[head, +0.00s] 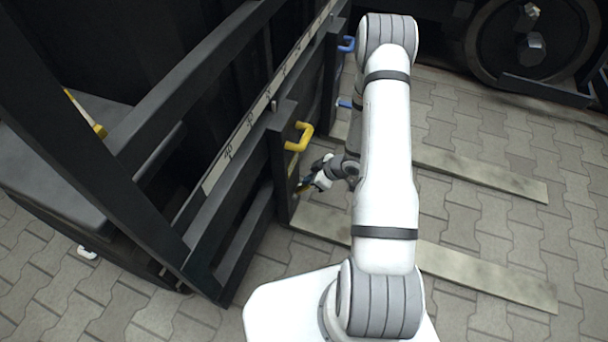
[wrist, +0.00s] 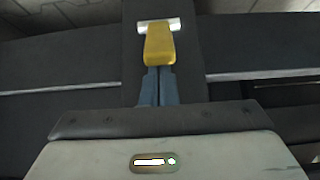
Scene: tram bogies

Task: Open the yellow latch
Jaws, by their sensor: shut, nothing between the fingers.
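The yellow latch (wrist: 159,45) shows in the wrist view on a dark upright post, with a pale metal piece at its far end. In the head view the latch (head: 301,190) is a small yellow bit low on the dark post, partly hidden by my gripper. My gripper (head: 309,183) reaches in from the right, close to the latch. In the wrist view its blue-grey fingers (wrist: 158,84) are together and empty, their tips at the near end of the latch. I cannot tell whether they touch it.
A yellow handle (head: 299,137) sticks out above the latch on the same post. A blue handle (head: 346,44) and a blue latch (head: 344,103) are farther back. Wooden planks (head: 485,277) lie on the paved floor. A large wheel (head: 530,40) stands at the back right.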

